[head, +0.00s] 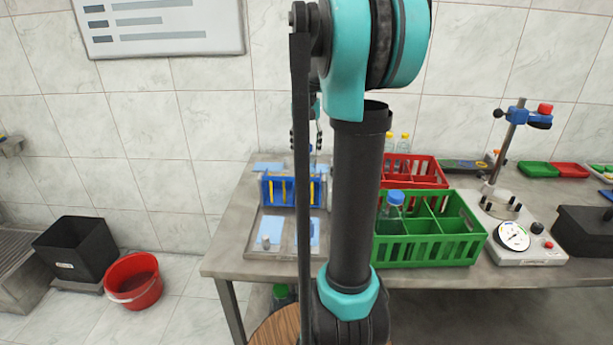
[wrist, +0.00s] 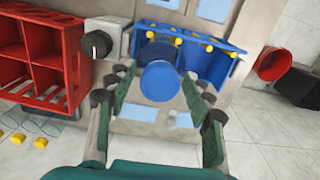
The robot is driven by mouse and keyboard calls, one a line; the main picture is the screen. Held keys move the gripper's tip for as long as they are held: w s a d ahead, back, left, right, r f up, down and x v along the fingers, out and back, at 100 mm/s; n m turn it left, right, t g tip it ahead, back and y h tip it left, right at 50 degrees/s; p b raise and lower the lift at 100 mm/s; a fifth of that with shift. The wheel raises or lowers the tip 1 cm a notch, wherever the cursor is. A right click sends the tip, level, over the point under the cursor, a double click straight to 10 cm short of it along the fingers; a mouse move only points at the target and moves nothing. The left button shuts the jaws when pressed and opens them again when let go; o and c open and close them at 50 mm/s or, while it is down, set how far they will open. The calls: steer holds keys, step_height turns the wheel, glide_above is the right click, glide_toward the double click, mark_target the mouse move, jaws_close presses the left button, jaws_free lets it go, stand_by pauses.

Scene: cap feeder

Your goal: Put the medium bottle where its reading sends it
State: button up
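My gripper (wrist: 159,80) points down over the bench near the wall, its two fingers spread. A blue-capped bottle (wrist: 163,82) shows between the fingertips, seen nearly from above; its body is mostly hidden, and whether the fingers touch it is unclear. In the head view my arm hides most of the gripper and this bottle. Another blue-capped bottle (head: 393,204) stands in the left of the green crate (head: 430,251). I cannot tell from these frames which is the medium bottle, and no reading is legible.
A blue rack (head: 275,190) with yellow parts stands behind light-blue pads on the bench. The red crate (head: 428,169) is behind the green one, with yellow-capped bottles (head: 404,143) near it. A dial device (head: 513,237) stands right. A red bucket (head: 133,283) and black bin (head: 75,251) are on the floor.

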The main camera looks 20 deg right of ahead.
steer(key=c, duration=0.8)
steer(key=shift+r, duration=0.1)
jaws_close()
steer(key=shift+w+d+r, duration=0.1)
steer(key=shift+w, duration=0.1)
step_height(320, 180, up, 13)
stand_by(2.0)
